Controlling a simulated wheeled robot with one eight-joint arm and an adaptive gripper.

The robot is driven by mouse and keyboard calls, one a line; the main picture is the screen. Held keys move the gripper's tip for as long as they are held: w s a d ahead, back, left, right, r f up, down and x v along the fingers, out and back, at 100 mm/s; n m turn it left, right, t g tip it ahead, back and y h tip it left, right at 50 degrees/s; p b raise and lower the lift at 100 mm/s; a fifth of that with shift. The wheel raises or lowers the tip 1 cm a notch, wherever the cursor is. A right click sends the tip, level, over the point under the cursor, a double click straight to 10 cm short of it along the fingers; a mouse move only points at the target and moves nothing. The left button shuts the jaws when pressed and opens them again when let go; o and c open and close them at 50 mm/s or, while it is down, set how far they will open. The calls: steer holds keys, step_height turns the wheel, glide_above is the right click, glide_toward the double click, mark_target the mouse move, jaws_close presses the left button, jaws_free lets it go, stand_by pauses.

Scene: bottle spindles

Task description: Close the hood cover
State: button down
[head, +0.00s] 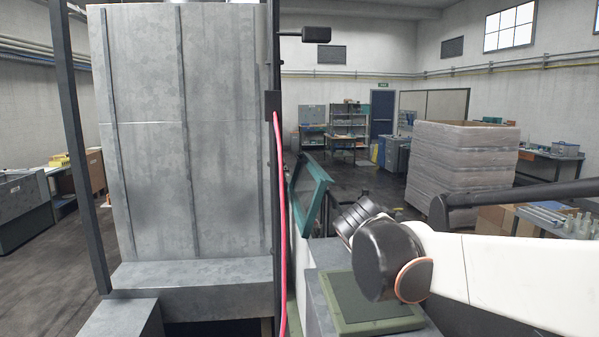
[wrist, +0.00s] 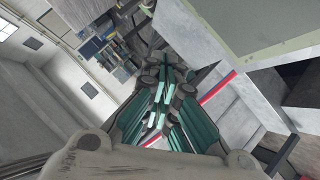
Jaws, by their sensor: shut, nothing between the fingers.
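A teal-framed panel with a grey face (head: 309,194), which looks like the hood cover, stands tilted up beside the tall grey machine in the head view. I cannot make it out surely in the wrist view. My gripper (wrist: 163,100) shows in the middle of the wrist view with dark linkages and teal finger parts. Its fingers are shut and empty. In the head view my wrist is right of the tilted panel, and the fingers cannot be made out clearly. Contact between gripper and panel cannot be told.
A green flat pad (head: 372,302) on a grey box lies below my wrist. The tall grey machine (head: 222,130) fills the left, with a red cable (head: 281,210) along its right edge.

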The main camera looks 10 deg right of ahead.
steer(key=w+a+r+n+t+p, duration=0.2)
steer(key=w+a+n+p, duration=0.15)
steer(key=w, duration=0.65)
steer(key=w+a+r+n+t+p, duration=0.2)
steer(key=w+a, duration=0.2)
steer(key=w, duration=0.6)
steer(key=w+a+r+n+t+p, duration=0.2)
steer(key=w+a+n+p, duration=0.1)
steer(key=w, duration=0.6)
steer(key=w+d+f+p, duration=0.2)
steer(key=w+d, duration=0.4)
steer(key=w, duration=0.3)
steer(key=shift+w+f+y, duration=0.25)
steer(key=shift+w+y, duration=0.05)
steer(key=shift+w, duration=0.1)
steer(key=shift+m, duration=0.25)
steer(key=shift+s, duration=0.1)
steer(key=shift+d+g, duration=0.15)
steer(key=shift+g, duration=0.15)
